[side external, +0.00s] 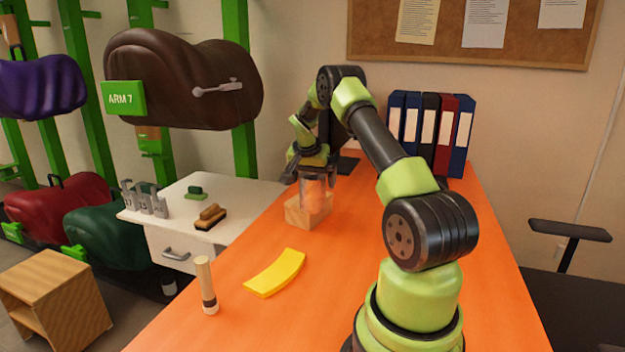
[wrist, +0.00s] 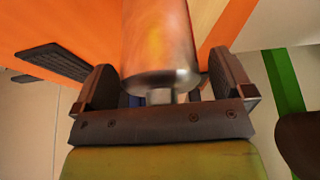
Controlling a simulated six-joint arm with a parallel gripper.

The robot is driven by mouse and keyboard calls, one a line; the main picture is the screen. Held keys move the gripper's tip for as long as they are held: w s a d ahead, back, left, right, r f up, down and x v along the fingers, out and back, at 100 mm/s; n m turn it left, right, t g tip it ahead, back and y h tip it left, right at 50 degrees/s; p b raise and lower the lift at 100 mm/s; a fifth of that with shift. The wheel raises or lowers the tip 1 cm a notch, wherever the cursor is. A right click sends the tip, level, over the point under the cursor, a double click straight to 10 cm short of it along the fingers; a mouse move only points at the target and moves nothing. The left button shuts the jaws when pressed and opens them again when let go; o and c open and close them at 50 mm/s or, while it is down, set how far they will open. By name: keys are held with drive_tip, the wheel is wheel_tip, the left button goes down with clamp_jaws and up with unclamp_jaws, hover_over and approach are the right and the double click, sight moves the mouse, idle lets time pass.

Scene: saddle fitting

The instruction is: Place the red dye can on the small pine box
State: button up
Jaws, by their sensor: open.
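The can (side external: 317,193), metallic with a reddish-orange side, appears upright on the small pine box (side external: 298,217) on the orange bench. I cannot tell if its base sits fully on the box top. My gripper (side external: 308,173) is at the can's upper part. In the wrist view the can (wrist: 160,45) shows large between the two spread fingers of my gripper (wrist: 163,85), with a gap on each side. The pine box cannot be made out in the wrist view.
A yellow curved piece (side external: 275,273) and a wooden-handled tool (side external: 206,285) are on the bench's near left. Binders (side external: 430,133) stand at the back. A white cabinet (side external: 180,205) with a brush (side external: 210,216) is at left. The bench between is clear.

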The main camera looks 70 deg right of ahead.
drive_tip(key=v, duration=1.2)
drive_tip(key=a+r+n+t+y, duration=0.1)
drive_tip(key=a+r+n+t, duration=0.2)
drive_tip(key=a, duration=0.7)
drive_tip(key=a+r+n+t+y, duration=0.1)
drive_tip(key=a+r+n, duration=0.3)
drive_tip(key=a, duration=0.6)
drive_tip(key=s+a+n+t+y, duration=0.1)
drive_tip(key=s+a+n+y, duration=0.1)
drive_tip(key=s+a, duration=0.4)
drive_tip(key=s+a+n+t+y, duration=0.2)
drive_tip(key=s+a+n, duration=0.3)
drive_tip(key=a, duration=0.5)
drive_tip(key=shift+s+f, duration=0.15)
drive_tip(key=shift+s, duration=0.2)
